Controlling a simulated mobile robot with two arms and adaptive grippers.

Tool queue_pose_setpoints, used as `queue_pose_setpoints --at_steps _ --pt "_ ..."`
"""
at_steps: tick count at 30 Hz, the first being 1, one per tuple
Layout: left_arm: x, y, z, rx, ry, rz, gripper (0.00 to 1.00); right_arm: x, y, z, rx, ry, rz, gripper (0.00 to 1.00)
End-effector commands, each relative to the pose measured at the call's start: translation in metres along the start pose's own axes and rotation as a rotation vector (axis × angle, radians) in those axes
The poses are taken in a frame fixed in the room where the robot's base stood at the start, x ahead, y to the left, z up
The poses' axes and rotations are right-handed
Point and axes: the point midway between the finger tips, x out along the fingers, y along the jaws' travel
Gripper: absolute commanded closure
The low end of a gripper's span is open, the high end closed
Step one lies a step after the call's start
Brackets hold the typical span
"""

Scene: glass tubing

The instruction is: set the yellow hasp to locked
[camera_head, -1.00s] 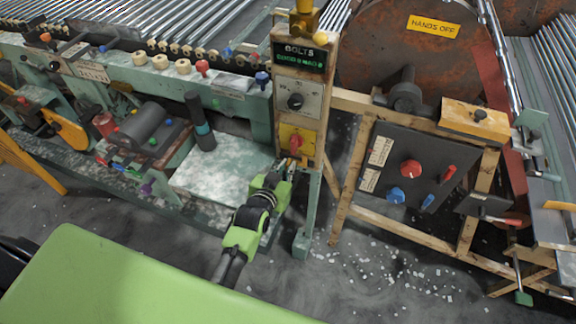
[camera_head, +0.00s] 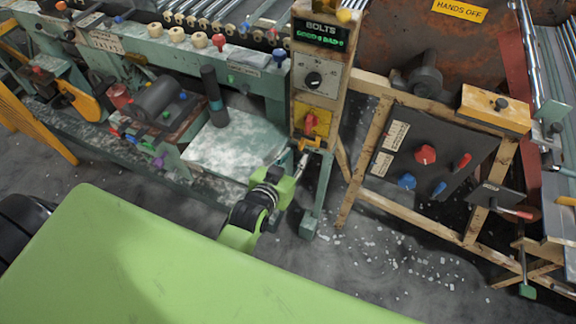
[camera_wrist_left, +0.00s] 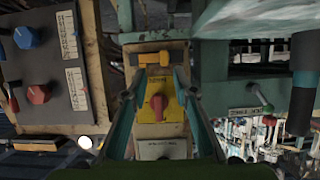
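The yellow hasp (camera_head: 311,144) is on the post just below a yellow panel (camera_head: 322,106) with a red knob (camera_head: 310,123). In the left wrist view, which sees the post upside down, the hasp (camera_wrist_left: 153,59) shows above the yellow panel (camera_wrist_left: 172,127). It lies roughly crosswise there; I cannot tell its exact setting. My left gripper (camera_head: 300,166) is just below and in front of the hasp in the head view. In the left wrist view my left gripper (camera_wrist_left: 158,76) has its fingers apart, one on each side of the panel, with nothing between them held. My right gripper is out of view.
A black dial (camera_head: 313,80) and a lit BOLTS display (camera_head: 326,32) sit higher on the same post. A dark board (camera_head: 430,150) with red and blue knobs stands to the right. A pale machine plate (camera_head: 235,148) is to the left.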

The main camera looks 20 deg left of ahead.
Motion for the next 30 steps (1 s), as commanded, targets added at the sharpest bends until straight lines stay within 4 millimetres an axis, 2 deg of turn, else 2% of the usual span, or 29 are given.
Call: queue_pose_setpoints --at_steps 3,9,27,30 --pt "-0.024 0.001 0.000 0.000 -0.001 0.001 0.74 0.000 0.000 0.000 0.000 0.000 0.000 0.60" --pt "-0.045 0.002 0.001 0.000 -0.001 0.002 0.74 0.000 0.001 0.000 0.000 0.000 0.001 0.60" --pt "-0.049 0.002 0.000 0.001 0.000 0.002 0.74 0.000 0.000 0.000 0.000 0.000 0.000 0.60" --pt "-0.047 0.003 0.006 0.002 -0.011 0.005 0.74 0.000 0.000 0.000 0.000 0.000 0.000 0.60"
